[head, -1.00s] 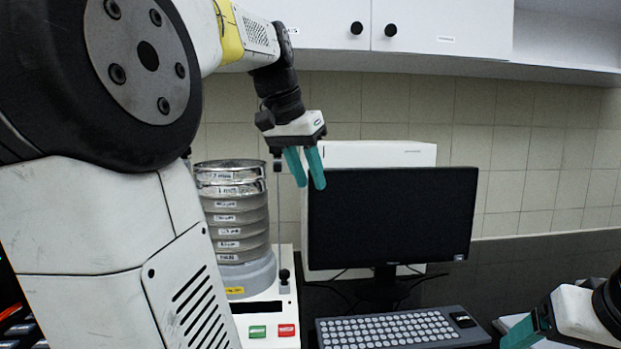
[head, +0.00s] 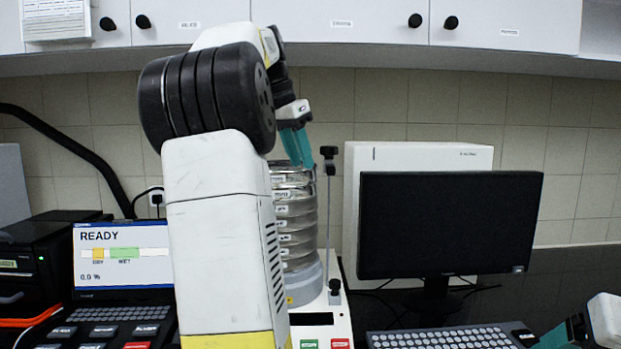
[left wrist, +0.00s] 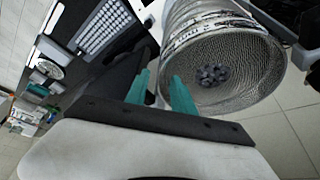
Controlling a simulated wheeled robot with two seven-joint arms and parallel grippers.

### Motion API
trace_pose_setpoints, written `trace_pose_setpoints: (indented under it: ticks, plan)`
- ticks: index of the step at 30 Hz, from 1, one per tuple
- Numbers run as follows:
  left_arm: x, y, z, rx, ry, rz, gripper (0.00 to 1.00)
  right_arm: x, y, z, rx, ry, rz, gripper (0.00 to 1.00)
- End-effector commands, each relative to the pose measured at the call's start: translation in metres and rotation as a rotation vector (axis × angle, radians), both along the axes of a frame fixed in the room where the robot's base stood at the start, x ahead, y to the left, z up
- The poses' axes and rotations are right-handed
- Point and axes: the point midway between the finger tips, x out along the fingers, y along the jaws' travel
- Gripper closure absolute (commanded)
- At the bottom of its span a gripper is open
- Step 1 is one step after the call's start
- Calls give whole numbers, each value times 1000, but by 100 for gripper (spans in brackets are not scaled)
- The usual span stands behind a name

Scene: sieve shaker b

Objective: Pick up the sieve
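The metal sieve (head: 292,178) is at the top of a stack of labelled sieves on the shaker (head: 322,325), partly hidden behind my left arm. In the left wrist view its round mesh (left wrist: 235,88) shows, with a small heap of dark grains (left wrist: 212,75) in the middle. My left gripper (head: 297,150) points down at the top of the stack, its teal fingers apart and nothing between them that I can make out. In the left wrist view the fingers (left wrist: 160,90) are near the rim, one outside and one overlapping the sieve. Contact cannot be told. My right gripper (head: 553,339) is partly cut off at the lower right.
An upright rod with a black knob (head: 329,153) stands just right of the stack. A monitor (head: 450,225) and keyboard (head: 445,338) are to the right. A laptop reading READY (head: 122,255) is at left. Cabinets (head: 350,22) hang above.

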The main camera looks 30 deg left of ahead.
Motion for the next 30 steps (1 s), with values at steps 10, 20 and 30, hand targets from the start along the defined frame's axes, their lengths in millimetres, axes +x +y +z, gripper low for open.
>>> trace_pose_setpoints:
  ticks: [10, 20, 30]
  plan:
    - [9, -3, -22, 1, -1, 2, 70, 0, 0, 0, 0, 0, 0, 20]
    - [8, -3, -21, 1, -1, 2, 100, 0, 0, 0, 0, 0, 0, 20]
    - [8, -3, -21, 1, -1, 2, 100, 0, 0, 0, 0, 0, 0, 20]
